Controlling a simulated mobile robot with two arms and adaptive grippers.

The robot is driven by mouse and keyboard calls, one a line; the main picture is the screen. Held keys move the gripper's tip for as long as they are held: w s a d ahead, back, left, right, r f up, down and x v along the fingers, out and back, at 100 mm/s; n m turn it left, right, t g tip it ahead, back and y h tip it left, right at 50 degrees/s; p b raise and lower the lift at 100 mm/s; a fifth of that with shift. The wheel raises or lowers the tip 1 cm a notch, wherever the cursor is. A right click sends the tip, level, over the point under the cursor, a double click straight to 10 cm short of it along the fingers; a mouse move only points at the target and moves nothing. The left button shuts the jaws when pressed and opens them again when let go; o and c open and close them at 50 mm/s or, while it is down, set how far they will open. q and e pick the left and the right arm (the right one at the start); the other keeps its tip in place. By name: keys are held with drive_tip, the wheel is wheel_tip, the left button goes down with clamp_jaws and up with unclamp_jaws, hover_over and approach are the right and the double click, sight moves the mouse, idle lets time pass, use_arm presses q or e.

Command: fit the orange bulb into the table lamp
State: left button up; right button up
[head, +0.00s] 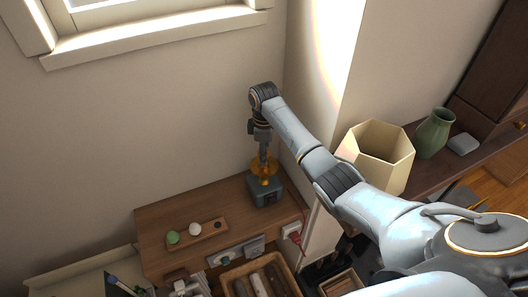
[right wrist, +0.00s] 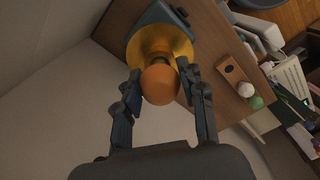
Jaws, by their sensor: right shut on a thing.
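The orange bulb (right wrist: 160,86) sits between the fingers of my right gripper (right wrist: 161,78), which is shut on it. In the head view my right gripper (head: 264,153) points down over the table lamp. The lamp has a dark blue-grey base (head: 266,196) and an amber, see-through shade (head: 262,167). In the right wrist view the shade (right wrist: 158,44) lies right behind the bulb, and the base (right wrist: 150,18) shows past it. The lamp's socket is hidden, so I cannot tell whether the bulb touches it. My left gripper is not in view.
A wooden holder (head: 210,237) with a green ball (head: 173,237), a white ball (head: 195,229) and a dark empty spot lies left of the lamp on the wooden cabinet top (head: 155,222). Walls stand close behind and right. A cream hexagonal container (head: 372,152) and green vase (head: 434,134) stand at the right.

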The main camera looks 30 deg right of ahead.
drive_tip(key=shift+f, duration=0.55)
drive_tip(key=o, duration=1.3)
drive_tip(key=shift+c, duration=0.2)
drive_tip(key=shift+r+p, duration=0.5)
drive_tip(key=shift+r, duration=2.55)
